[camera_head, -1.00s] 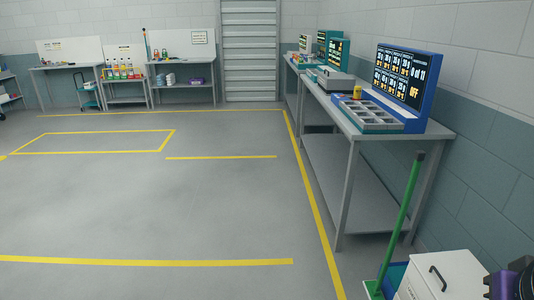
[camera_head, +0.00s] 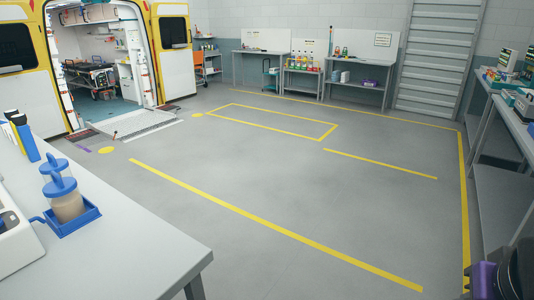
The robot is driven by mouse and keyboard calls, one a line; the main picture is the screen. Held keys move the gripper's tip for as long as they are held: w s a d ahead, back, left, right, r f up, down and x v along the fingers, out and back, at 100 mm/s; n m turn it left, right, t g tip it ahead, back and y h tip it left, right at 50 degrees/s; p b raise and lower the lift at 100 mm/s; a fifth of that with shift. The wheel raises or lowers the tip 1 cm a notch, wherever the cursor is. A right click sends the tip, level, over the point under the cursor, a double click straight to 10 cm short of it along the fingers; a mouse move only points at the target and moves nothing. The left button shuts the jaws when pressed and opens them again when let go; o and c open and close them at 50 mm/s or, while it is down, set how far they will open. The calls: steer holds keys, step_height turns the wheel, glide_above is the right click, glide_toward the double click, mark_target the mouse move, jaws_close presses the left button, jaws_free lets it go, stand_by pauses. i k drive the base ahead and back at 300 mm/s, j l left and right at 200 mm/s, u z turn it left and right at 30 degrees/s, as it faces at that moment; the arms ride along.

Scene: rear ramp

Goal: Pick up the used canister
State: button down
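A clear canister with tan contents (camera_head: 67,205) and a blue lid stands upright in a blue tray (camera_head: 82,222) on the grey table at the left. A second blue lid or canister top (camera_head: 56,166) shows just behind it and partly overlaps it. No label saying used can be read. A dark and purple part of my own body shows at the bottom right corner, but no gripper fingers can be seen. Nothing of mine is near the canister.
The grey table (camera_head: 120,255) fills the lower left, with a white device cut off at the left edge. Open floor (camera_head: 300,190) with yellow lines lies beyond it. An open ambulance (camera_head: 175,75) with a ramp (camera_head: 140,122) is at the back left. Benches line the back and right.

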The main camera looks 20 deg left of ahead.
mark_target(65, 198)
steer(key=i+u, duration=0.2)
steer(key=u, duration=1.1)
steer(key=l+u, duration=0.1)
steer(key=u, duration=0.3)
steer(key=l+u, duration=0.15)
steer(key=u, duration=0.3)
steer(key=l+u, duration=0.15)
steer(key=u, duration=0.25)
steer(key=i+l+z, duration=0.15)
steer(key=l+z, duration=0.25)
steer(key=i+l+z, duration=0.2)
steer(key=z, duration=0.15)
steer(key=i+l+z, duration=0.55)
steer(key=z, duration=0.25)
steer(key=i+l+u, duration=0.2)
steer(key=i, duration=0.3)
steer(key=i+l+u, duration=0.15)
steer(key=i, duration=0.3)
steer(key=i+u, duration=0.2)
steer(key=u, duration=0.2)
steer(key=i+u, duration=0.15)
steer(key=u, duration=0.25)
steer(key=i+l+u, duration=0.15)
steer(key=u, duration=0.25)
steer(key=i+u, duration=0.15)
steer(key=u, duration=0.25)
steer(key=i+u, duration=0.1)
steer(key=u, duration=0.3)
steer(key=i+l+u, duration=0.1)
steer(key=u, duration=0.35)
